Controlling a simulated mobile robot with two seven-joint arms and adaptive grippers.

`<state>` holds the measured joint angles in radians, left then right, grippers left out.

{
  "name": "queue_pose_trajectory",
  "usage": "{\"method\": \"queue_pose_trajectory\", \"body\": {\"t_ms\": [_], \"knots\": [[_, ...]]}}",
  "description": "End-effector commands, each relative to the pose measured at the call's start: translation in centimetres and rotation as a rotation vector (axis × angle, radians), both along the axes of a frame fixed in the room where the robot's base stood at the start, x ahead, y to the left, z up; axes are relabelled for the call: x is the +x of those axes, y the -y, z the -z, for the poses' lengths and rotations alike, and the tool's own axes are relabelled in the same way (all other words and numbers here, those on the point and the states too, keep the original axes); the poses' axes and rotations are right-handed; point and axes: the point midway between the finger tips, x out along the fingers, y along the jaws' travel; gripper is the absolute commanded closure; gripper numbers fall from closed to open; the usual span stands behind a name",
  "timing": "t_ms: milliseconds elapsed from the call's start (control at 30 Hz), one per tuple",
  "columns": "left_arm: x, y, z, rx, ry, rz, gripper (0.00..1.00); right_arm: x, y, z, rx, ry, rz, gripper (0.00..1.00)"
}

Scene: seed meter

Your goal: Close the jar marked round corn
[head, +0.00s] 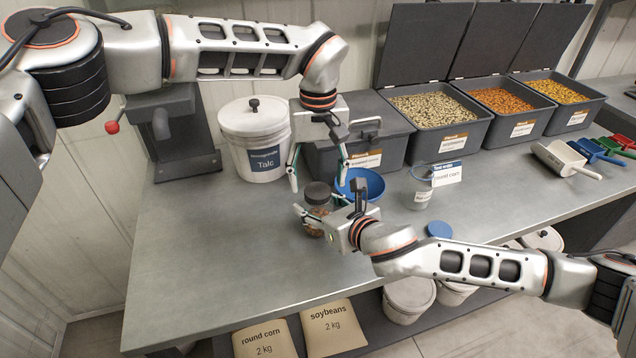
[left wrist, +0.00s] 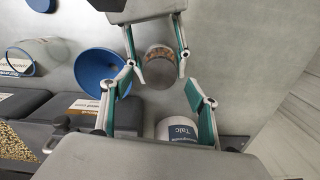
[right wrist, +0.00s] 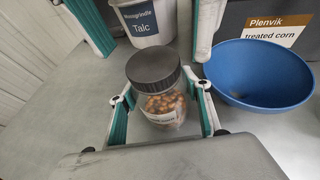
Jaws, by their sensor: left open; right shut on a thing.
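A small clear jar of orange-brown kernels (head: 318,213) stands upright on the bench with a dark grey lid (head: 317,191) on its mouth. The lid sits level in the right wrist view (right wrist: 153,70); I cannot tell how tight it is. The jar's label (right wrist: 162,119) is small and hard to read. My right gripper (right wrist: 162,108) is shut on the jar's body from the side. My left gripper (head: 318,175) is open and empty, pointing down above the jar. The lid lies between and beyond its spread fingers in the left wrist view (left wrist: 160,76).
A blue bowl (head: 366,185) stands close beside the jar. Behind are a white Talc bucket (head: 255,135) and seed bins (head: 440,122). A clear cup (head: 420,190), a round corn card (head: 447,173) and a blue lid (head: 439,229) are to the right.

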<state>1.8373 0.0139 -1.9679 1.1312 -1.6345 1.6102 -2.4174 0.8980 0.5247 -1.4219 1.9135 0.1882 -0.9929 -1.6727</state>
Motion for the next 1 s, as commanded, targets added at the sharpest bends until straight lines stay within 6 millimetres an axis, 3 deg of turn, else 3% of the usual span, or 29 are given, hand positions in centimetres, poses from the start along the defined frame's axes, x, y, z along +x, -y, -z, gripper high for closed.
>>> {"method": "queue_pose_trajectory", "body": {"t_ms": [200, 400, 600, 933, 967, 1000], "knots": [[0.1, 0.0, -4.7, -0.001, 0.003, -0.001, 0.40, 0.0, 0.0, 0.1, 0.000, -0.002, 0.000, 1.00], [0.0, 0.0, -8.2, -0.002, 0.002, 0.000, 0.40, 0.0, 0.0, 0.1, 0.000, -0.002, 0.000, 1.00], [0.0, 0.1, -9.8, -0.001, 0.000, 0.001, 0.40, 0.0, 0.0, 0.1, 0.000, -0.002, 0.000, 1.00], [0.0, 0.1, -10.0, -0.001, -0.001, 0.001, 0.40, 0.0, 0.0, 0.1, 0.000, -0.001, 0.000, 1.00], [0.0, 0.1, -10.0, -0.001, -0.001, 0.001, 0.40, 0.0, 0.0, 0.1, 0.000, -0.001, 0.000, 0.44], [0.0, 0.1, -10.0, -0.001, -0.001, 0.001, 0.40, 0.0, 0.0, 0.1, 0.000, -0.001, 0.000, 0.34]]}}
